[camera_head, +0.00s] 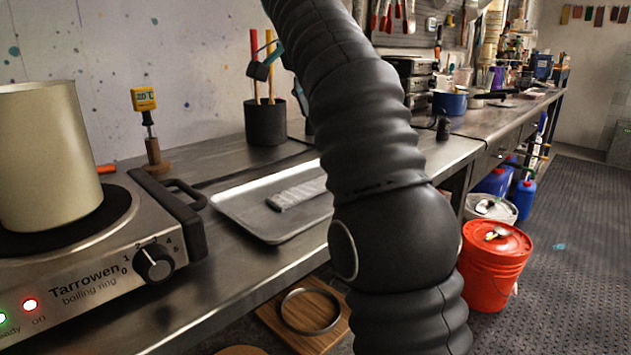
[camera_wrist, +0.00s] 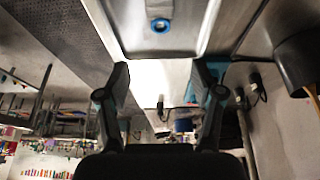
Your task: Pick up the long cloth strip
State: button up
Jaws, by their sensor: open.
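The long cloth strip (camera_head: 297,193) is pale grey and lies flat on a shallow metal tray (camera_head: 240,214) on the bench in the head view. My arm hides its right end and part of the tray. In the wrist view, my gripper (camera_wrist: 160,80) is open, with nothing between its fingers. In the head view, part of the gripper (camera_head: 265,68) shows beyond my arm, above the bench and apart from the strip. I cannot make out the strip in the wrist view.
A boiling ring (camera_head: 95,285) with a beige pot (camera_head: 48,155) stands left of the tray. A black holder with sticks (camera_head: 265,123) and a yellow gauge (camera_head: 144,99) stand behind. A blue ring (camera_wrist: 160,25) shows in the wrist view. A red bucket (camera_head: 492,268) stands on the floor.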

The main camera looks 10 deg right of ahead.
aim_at(313, 187)
jog(key=shift+x, duration=6.75)
jog(key=shift+s+a, duration=0.1)
jog(key=shift+a, duration=0.05)
jog(key=c, duration=1.1)
